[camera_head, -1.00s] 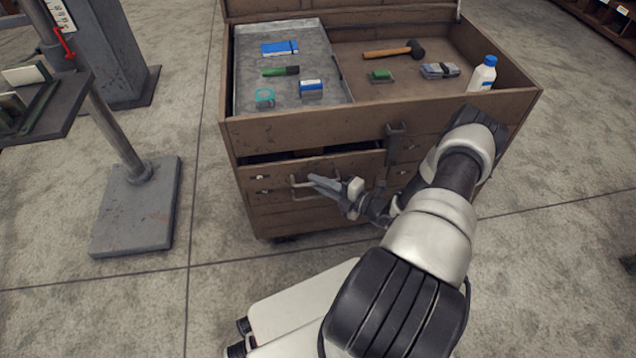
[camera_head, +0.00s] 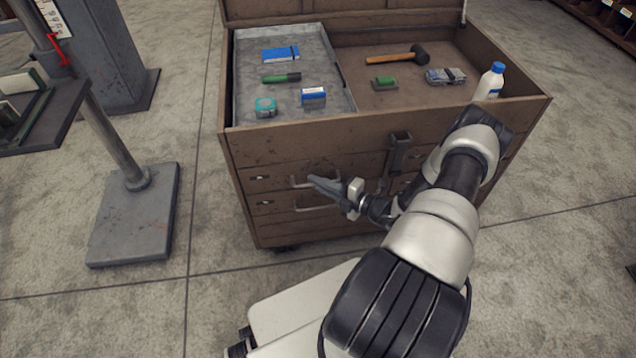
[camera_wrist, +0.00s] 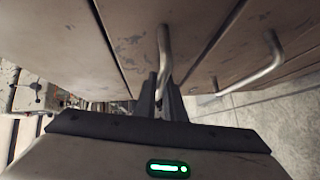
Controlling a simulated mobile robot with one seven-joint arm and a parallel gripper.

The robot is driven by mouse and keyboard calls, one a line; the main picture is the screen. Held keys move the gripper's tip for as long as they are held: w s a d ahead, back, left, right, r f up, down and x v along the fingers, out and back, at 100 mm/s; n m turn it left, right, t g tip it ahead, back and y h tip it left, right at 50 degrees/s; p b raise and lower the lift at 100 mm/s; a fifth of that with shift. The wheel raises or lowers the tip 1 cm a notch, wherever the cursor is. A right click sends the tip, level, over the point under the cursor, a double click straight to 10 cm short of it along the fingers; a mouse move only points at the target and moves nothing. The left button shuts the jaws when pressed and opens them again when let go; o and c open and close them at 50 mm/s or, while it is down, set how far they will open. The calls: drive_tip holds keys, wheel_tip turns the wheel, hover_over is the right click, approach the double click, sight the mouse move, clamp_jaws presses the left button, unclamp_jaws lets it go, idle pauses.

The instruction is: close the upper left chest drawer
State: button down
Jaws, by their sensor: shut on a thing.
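The brown chest (camera_head: 300,140) stands ahead with its top compartment open. Its upper left drawer (camera_head: 268,182) has its front about level with the chest face, and no dark gap shows above it. The drawer's metal handle (camera_head: 299,181) is at my gripper (camera_head: 318,183). My gripper is shut on this handle, reaching in from the right. In the wrist view the dark fingers (camera_wrist: 165,105) close around the handle bar (camera_wrist: 164,55), and a second handle (camera_wrist: 255,75) is to the right of them.
The top compartment holds a grey tray (camera_head: 241,75), a hammer (camera_head: 405,55) and a white bottle (camera_head: 488,82). A latch (camera_head: 399,150) hangs on the front. A stand with a flat base (camera_head: 135,215) is at left, with clear floor between.

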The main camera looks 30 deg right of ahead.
drive_tip(key=c, duration=1.8)
unclamp_jaws()
drive_tip(key=shift+w, duration=0.2)
drive_tip(key=shift+c, duration=0.2)
drive_tip(key=p+v, duration=0.2)
drive_tip(key=v, duration=1.5)
drive_tip(key=shift+s, duration=0.25)
drive_tip(key=shift+r, duration=0.1)
